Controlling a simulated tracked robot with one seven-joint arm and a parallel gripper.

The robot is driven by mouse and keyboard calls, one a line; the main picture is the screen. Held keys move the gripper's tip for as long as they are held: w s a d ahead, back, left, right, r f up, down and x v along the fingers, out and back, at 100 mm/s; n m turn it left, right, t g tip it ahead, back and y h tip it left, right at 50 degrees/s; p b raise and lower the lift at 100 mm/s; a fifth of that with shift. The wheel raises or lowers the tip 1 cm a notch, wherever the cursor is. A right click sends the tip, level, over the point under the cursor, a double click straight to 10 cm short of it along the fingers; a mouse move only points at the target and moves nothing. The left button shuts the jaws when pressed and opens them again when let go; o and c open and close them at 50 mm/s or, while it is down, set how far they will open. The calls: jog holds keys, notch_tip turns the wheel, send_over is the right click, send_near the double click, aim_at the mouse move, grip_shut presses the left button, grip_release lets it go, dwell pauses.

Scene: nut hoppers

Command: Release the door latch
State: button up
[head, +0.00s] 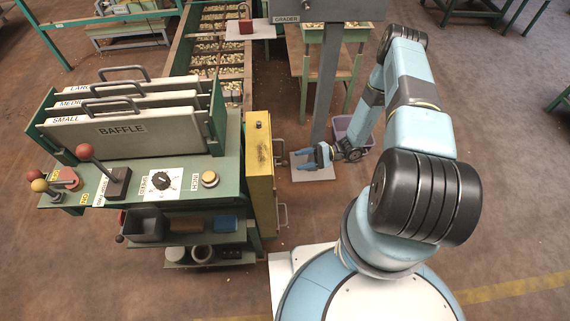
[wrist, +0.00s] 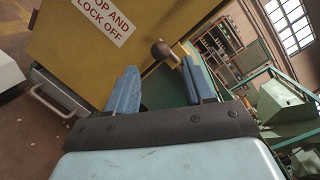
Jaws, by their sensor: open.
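The yellow door (wrist: 85,30) fills the upper left of the wrist view, with a white sign ending in "LOCK OFF". It is the yellow panel (head: 259,185) on the near side of the bench in the head view. A dark round latch knob (wrist: 160,48) on a short stem sits by the door's edge.
A green bench (head: 222,167) with levers, a dial and baffle plates (head: 130,128) stands left of the door. A grey post (head: 324,85) and a purple bin (head: 342,128) are close to my forearm. Brown floor (head: 310,215) is clear below my gripper.

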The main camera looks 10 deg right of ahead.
aim_at(285, 164)
jog(key=a, duration=0.5)
jog(key=s+a, duration=0.1)
jog(key=a, duration=0.1)
jog(key=shift+s+a, duration=0.1)
jog(key=shift+a, duration=0.1)
jog(key=shift+c, duration=0.3)
grip_shut()
